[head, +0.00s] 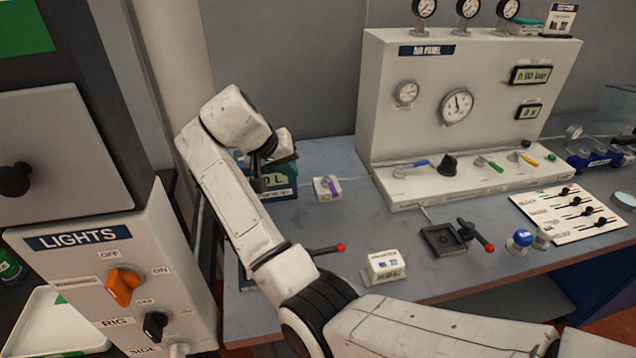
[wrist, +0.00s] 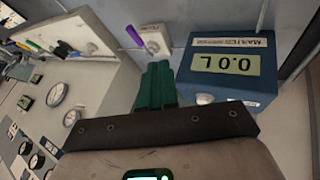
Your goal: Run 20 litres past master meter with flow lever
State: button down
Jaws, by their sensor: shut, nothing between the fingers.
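The master meter is a blue box (wrist: 262,95) in the wrist view, with a pale display (wrist: 225,64) reading 0.0 L upside down. In the head view the meter (head: 284,192) is partly hidden by my arm. Beside it is a small white block (head: 321,196) with a purple lever (head: 333,187); the purple lever also shows in the wrist view (wrist: 134,36). Its label is too small to read surely, so I cannot confirm it as the flow lever. My gripper (head: 260,184) is shut and empty in front of the meter; its green fingers (wrist: 157,84) lie together near the white block, apparently apart from it.
A red-knobbed lever (head: 329,248) is near the front edge, partly behind my arm. The air panel (head: 385,120) stands behind, with gauges and coloured levers. A small white labelled box (head: 384,264) and a black lever plate (head: 443,239) are on the bench. The lights panel (head: 70,262) is at left.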

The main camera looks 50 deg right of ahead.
aim_at(331, 184)
jog(key=shift+s+d+f+p, duration=0.35)
jog(key=shift+d+f+p, duration=0.2)
jog(key=shift+d+f, duration=0.95)
jog(key=shift+s+d+f+p, duration=0.3)
jog(key=shift+d+f+p, duration=0.3)
jog(key=shift+d+f, duration=0.9)
jog(key=shift+s+d+f+p, duration=0.35)
jog(key=shift+d+f+p, duration=0.2)
jog(key=shift+d+f, duration=0.9)
